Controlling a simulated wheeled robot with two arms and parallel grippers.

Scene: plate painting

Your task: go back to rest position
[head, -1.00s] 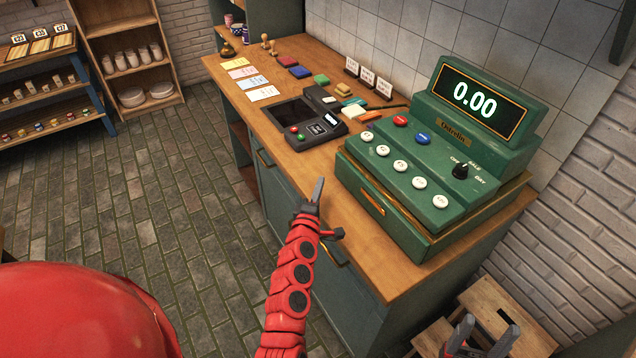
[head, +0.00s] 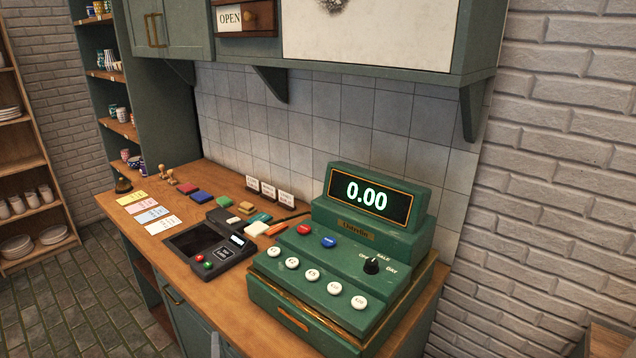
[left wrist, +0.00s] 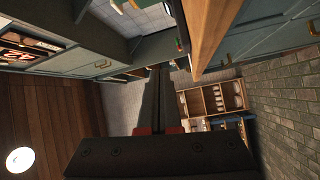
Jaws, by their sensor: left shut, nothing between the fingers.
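My left gripper (head: 215,345) shows only as a grey fingertip at the bottom edge of the head view, in front of the counter's drawer fronts. In the left wrist view its two dark fingers (left wrist: 158,98) lie together, shut with nothing between them. The rest of the left arm is out of the head view. My right gripper is not in view.
A green cash register (head: 345,265) reading 0.00 stands on the wooden counter (head: 235,285), beside a black card terminal (head: 210,240). Upper cabinets (head: 385,30) overhang the back. Shelves (head: 35,215) with dishes stand at the left; the floor there is clear.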

